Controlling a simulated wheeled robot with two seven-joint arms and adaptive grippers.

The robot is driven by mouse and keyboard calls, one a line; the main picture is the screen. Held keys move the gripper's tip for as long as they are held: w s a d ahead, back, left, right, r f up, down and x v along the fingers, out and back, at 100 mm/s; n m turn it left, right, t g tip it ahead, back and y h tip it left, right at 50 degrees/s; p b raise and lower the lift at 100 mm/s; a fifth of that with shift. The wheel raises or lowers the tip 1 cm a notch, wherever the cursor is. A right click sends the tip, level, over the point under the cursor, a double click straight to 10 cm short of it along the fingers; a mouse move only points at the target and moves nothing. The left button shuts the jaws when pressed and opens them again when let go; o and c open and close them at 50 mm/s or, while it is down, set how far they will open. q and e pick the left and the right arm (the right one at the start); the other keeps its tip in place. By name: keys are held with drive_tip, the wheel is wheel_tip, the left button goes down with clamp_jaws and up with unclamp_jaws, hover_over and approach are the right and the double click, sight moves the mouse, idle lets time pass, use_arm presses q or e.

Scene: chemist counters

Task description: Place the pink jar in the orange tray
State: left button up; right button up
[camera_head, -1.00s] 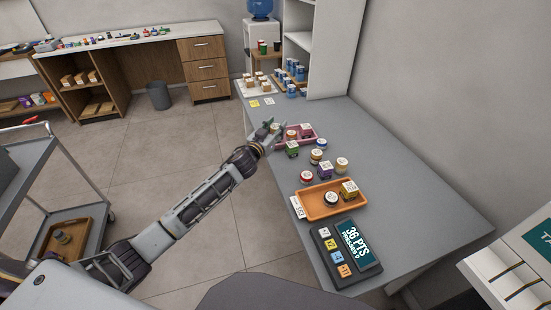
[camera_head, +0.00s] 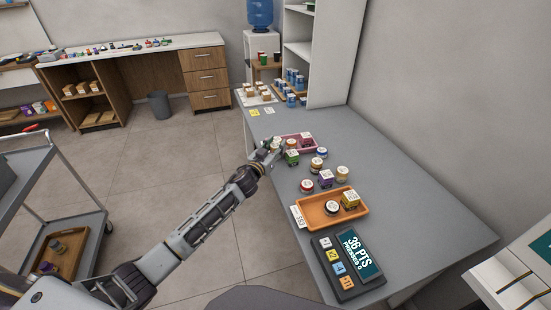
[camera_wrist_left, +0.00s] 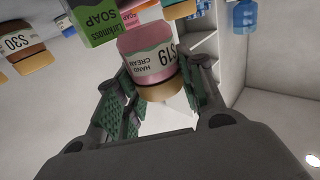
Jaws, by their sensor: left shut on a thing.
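In the left wrist view a pink jar (camera_wrist_left: 152,52) with a gold lid and a "hand cream $19" label sits between the green-padded fingers of my left gripper (camera_wrist_left: 157,78), which is shut on it. In the head view my left gripper (camera_head: 271,150) is at the counter's left edge, beside the pink tray (camera_head: 312,149); the held jar is hard to make out there. The orange tray (camera_head: 314,213) is nearer, toward the front of the counter. My right gripper is not in view.
A green soap box (camera_head: 292,157), a purple box (camera_head: 325,179) and several jars stand between the two trays. A points display (camera_head: 358,254) with a keypad is in front of the orange tray. The counter's right side (camera_head: 420,215) is clear.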

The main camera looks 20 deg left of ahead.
use_arm(q)
drive_tip(key=shift+f, duration=0.5)
wheel_tip(320, 180, down, 3)
drive_tip(key=shift+r+b, duration=0.15)
drive_tip(key=shift+b, duration=0.35)
drive_tip(key=shift+f, duration=0.55)
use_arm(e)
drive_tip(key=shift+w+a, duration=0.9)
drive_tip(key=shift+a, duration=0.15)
use_arm(q)
drive_tip(key=shift+f, duration=0.15)
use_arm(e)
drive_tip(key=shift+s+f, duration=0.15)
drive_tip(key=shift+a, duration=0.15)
